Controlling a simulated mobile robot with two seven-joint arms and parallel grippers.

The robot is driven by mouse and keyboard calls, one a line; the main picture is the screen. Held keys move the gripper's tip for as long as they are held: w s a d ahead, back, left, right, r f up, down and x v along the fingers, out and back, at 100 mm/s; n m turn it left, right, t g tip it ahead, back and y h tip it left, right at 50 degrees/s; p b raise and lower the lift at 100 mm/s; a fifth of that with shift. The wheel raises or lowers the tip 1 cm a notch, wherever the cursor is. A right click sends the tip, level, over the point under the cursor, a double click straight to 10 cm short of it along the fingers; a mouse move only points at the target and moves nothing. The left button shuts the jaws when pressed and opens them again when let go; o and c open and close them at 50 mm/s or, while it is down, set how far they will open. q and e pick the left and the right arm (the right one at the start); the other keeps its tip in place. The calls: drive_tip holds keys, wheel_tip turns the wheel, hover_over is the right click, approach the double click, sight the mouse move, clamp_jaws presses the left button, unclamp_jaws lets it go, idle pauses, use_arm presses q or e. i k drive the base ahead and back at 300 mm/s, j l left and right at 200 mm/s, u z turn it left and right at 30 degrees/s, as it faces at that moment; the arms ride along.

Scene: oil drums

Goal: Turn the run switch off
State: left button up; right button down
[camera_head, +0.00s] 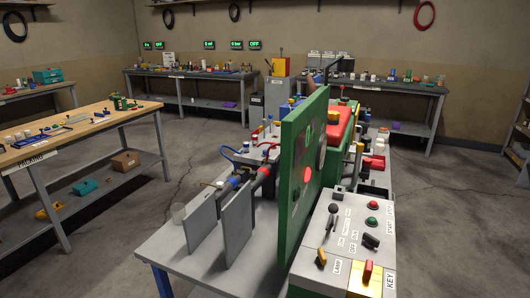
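The grey control box (312,237) stands at the front right, beside the tall green panel (303,160). On its top are a black lever (331,218), a red button (375,205), a green button (372,221), a black knob (370,241), a yellow knob (321,258) and a red handle (367,271) on a yellow plate. Labels near them seem to read LAMP and KEY; others are too small to read. I cannot tell which control is the run switch or how it is set. Neither gripper is in view.
A grey machine table (185,262) carries two upright grey plates (236,225) left of the green panel, which shows a lit red lamp (307,175). A packing table (75,140) stands at left. Floor between them is free. Green wall displays (255,44) include OFF.

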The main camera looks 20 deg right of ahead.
sight(371, 243)
drive_tip(key=z, duration=1.25)
